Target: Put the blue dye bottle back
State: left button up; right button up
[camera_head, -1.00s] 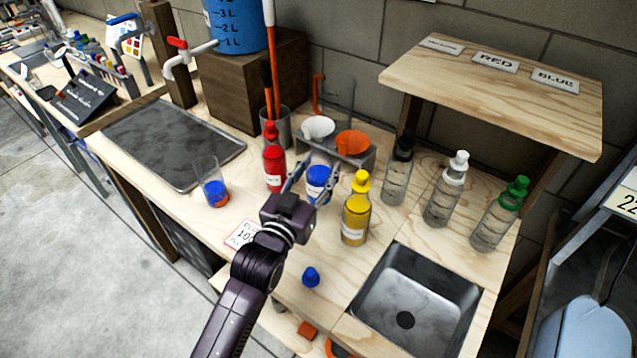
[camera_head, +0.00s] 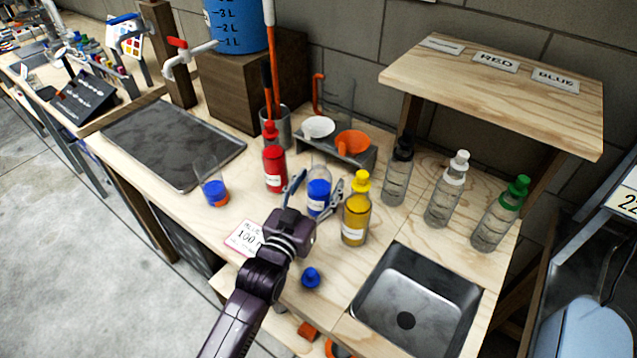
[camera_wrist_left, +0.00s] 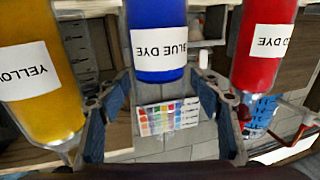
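The blue dye bottle (camera_head: 319,190) stands uncapped on the wooden counter between the red dye bottle (camera_head: 274,165) and the yellow dye bottle (camera_head: 356,215). Its blue cap (camera_head: 310,277) lies apart, nearer the front. My left gripper (camera_head: 315,190) is open, with one finger on each side of the blue bottle. In the left wrist view, the blue bottle (camera_wrist_left: 158,45) is ahead between the spread fingers (camera_wrist_left: 155,95), with visible gaps at both sides. The yellow bottle (camera_wrist_left: 38,75) is close to one finger. My right gripper is out of view.
A beaker (camera_head: 213,188) with blue liquid and a white card (camera_head: 245,237) are to the left. A stand with a white and an orange funnel (camera_head: 353,142) is behind. Several clear bottles (camera_head: 443,195) stand right, near the sink (camera_head: 413,300) and the labelled shelf (camera_head: 495,75).

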pick_arm(q)
jog(key=shift+s+r, duration=0.1)
jog(key=v, duration=1.1)
jog(key=shift+s+a+b, duration=0.25)
jog(key=shift+s+b, duration=0.1)
